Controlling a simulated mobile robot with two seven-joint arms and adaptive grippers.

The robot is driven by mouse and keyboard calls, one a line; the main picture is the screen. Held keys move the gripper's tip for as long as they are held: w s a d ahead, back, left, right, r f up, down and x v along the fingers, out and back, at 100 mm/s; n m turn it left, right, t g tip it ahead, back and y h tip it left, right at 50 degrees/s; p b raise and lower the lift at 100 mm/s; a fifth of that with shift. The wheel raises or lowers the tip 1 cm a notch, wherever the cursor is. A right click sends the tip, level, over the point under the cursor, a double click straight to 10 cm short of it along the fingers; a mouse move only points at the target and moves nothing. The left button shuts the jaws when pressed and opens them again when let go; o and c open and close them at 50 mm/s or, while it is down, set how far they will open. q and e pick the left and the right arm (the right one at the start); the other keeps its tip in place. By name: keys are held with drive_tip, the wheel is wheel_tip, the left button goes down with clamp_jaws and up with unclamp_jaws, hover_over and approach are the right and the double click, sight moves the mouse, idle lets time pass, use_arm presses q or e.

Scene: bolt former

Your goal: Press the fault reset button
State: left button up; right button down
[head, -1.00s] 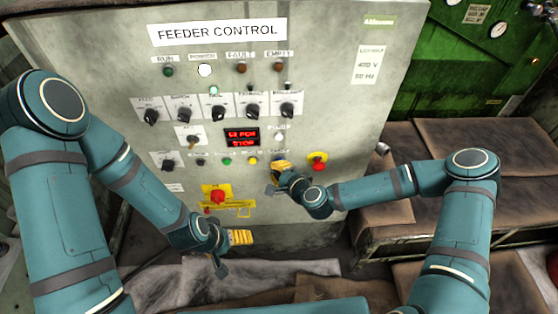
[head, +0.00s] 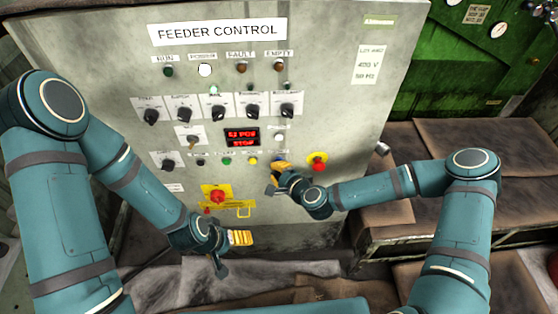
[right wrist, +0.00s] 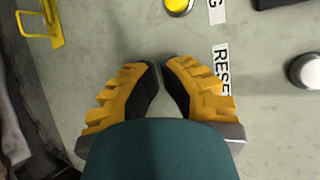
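The fault reset button itself does not show. In the right wrist view a label reading "RESE" (right wrist: 222,68) is partly covered by a finger of my right gripper (right wrist: 160,68), and the spot beside it is hidden behind that finger. In the head view my right gripper (head: 281,165) is at the panel, at the right end of the lower button row, just right of the yellow button (head: 253,161). Its fingertips are close together with nothing visible between them. Whether they touch the panel cannot be told. My left gripper (head: 240,237) hangs low before the panel.
On the feeder control panel (head: 340,110), a red emergency stop (head: 317,162) sits just right of my right gripper. A white button (head: 279,137) is above it. A red handle on a yellow plate (head: 217,196) is at lower left. A green button (head: 227,161) is in the row.

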drive_tip(key=shift+s, duration=0.6)
drive_tip(key=s, duration=0.5)
idle(0.9)
drive_tip(key=s+f+n+g, duration=0.6)
drive_tip(key=s+n+g, duration=0.1)
drive_tip(key=s+n, duration=0.2)
drive_tip(key=s+d+n+g+h, duration=0.2)
drive_tip(key=s+d+n+g, duration=0.1)
drive_tip(key=s+d+n, duration=0.1)
drive_tip(key=shift+s+d+h+b, duration=0.3)
drive_tip(key=shift+s+d+h, duration=0.15)
drive_tip(key=shift+d, duration=0.55)
drive_tip(key=shift+f, duration=0.1)
